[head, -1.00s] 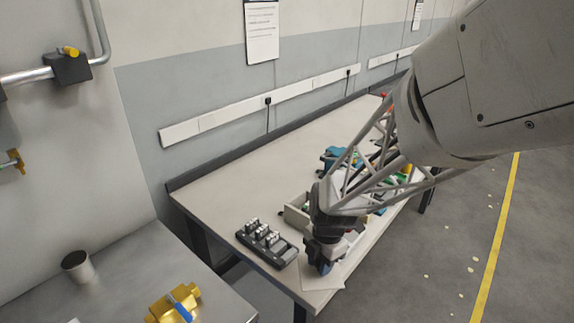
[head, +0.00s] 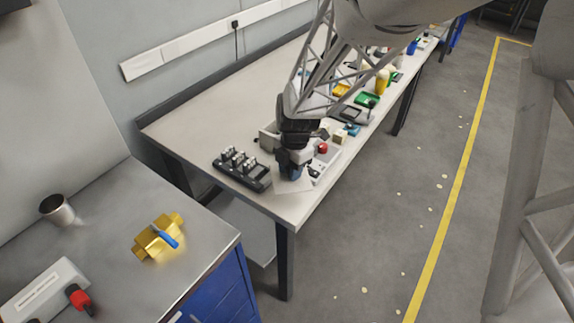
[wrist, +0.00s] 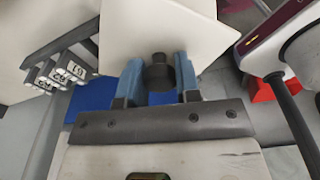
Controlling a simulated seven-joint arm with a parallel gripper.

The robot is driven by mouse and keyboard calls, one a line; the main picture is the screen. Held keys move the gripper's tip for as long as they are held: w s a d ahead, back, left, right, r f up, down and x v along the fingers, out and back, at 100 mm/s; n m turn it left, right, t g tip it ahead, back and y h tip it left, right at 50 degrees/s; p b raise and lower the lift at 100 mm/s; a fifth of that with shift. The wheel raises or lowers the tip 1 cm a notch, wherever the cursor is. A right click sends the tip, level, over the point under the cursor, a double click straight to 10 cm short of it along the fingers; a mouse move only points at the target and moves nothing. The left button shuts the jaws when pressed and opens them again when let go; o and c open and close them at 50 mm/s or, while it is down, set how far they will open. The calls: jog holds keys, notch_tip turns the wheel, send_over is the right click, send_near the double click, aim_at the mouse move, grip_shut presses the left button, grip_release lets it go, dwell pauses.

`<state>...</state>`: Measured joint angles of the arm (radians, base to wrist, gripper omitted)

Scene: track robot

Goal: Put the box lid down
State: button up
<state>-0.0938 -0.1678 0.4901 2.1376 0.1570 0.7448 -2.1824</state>
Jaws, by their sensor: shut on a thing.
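The box lid is a flat, pale plate at the near end of the long workbench in the head view (head: 294,187). In the wrist view the lid (wrist: 205,35) fills the upper middle, with a dark round knob (wrist: 158,72) on it. My gripper (wrist: 158,80) has its blue fingers on either side of the knob, shut on it. In the head view my gripper (head: 291,172) points down over the lid and hides part of it. I cannot tell whether the lid touches the bench. A pale open box (head: 268,137) stands just behind, partly hidden by my arm.
A black rack with several grey pieces (head: 243,169) sits close left of the lid. A red-topped item (head: 322,148) and other clutter lie behind and right. The workbench (head: 190,122) is bare at the back left. A metal table with a brass valve (head: 157,238) stands nearer.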

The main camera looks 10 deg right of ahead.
jog(key=shift+f, duration=1.55)
jog(key=shift+f, duration=0.6)
jog(key=o, duration=1)
jog(key=shift+r, duration=0.15)
jog(key=r, duration=0.8)
jog(key=d+r, duration=0.1)
jog(key=r, duration=0.4)
jog(key=shift+w+d, duration=0.1)
jog(key=shift+w, duration=0.3)
